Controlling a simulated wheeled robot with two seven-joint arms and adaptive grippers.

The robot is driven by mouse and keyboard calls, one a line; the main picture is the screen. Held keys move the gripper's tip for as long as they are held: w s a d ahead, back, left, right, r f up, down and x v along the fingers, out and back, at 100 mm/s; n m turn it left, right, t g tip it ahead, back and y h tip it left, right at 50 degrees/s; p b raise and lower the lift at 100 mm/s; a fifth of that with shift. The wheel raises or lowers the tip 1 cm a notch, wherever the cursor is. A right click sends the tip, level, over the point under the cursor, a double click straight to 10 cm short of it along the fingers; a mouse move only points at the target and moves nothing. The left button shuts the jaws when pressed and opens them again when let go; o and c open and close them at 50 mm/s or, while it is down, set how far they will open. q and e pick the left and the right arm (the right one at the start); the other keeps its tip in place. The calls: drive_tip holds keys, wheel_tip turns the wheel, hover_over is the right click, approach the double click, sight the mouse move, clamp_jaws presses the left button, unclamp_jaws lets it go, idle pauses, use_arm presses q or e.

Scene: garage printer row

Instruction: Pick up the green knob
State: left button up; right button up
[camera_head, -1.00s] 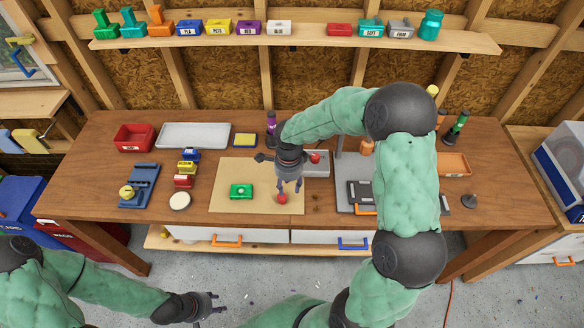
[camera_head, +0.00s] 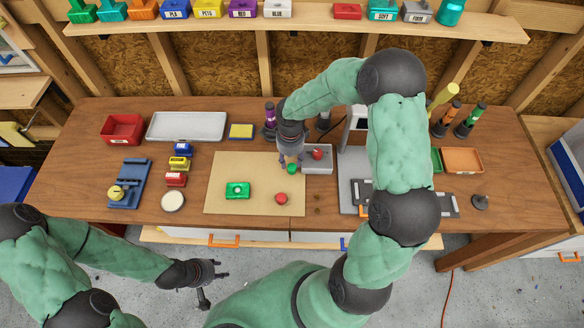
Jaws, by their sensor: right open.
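A small green knob (camera_head: 292,169) is near the back right of the tan mat (camera_head: 225,168), partly hidden by my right gripper (camera_head: 291,162). My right gripper is open and points down just above the knob; whether its fingers touch the knob cannot be told. A green block with a pale centre (camera_head: 238,190) lies on the left part of the mat. A red knob (camera_head: 281,198) lies on the mat in front of my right gripper. My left gripper (camera_head: 226,269) is open and empty over the floor, in front of the table.
A grey box with a red knob (camera_head: 318,160) stands right of my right gripper. Small coloured blocks (camera_head: 179,163) and a round white disc (camera_head: 172,201) lie left of the mat. A red bin (camera_head: 122,128) and white tray (camera_head: 187,126) are at the back left.

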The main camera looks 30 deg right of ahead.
sight(291, 167)
drive_tip(key=shift+w+f, duration=0.1)
drive_tip(key=shift+f, duration=0.25)
drive_tip(key=shift+w+d+f, duration=0.1)
drive_tip(key=shift+d+f, duration=0.05)
drive_tip(key=shift+f, duration=2.45)
drive_tip(key=c, duration=0.7)
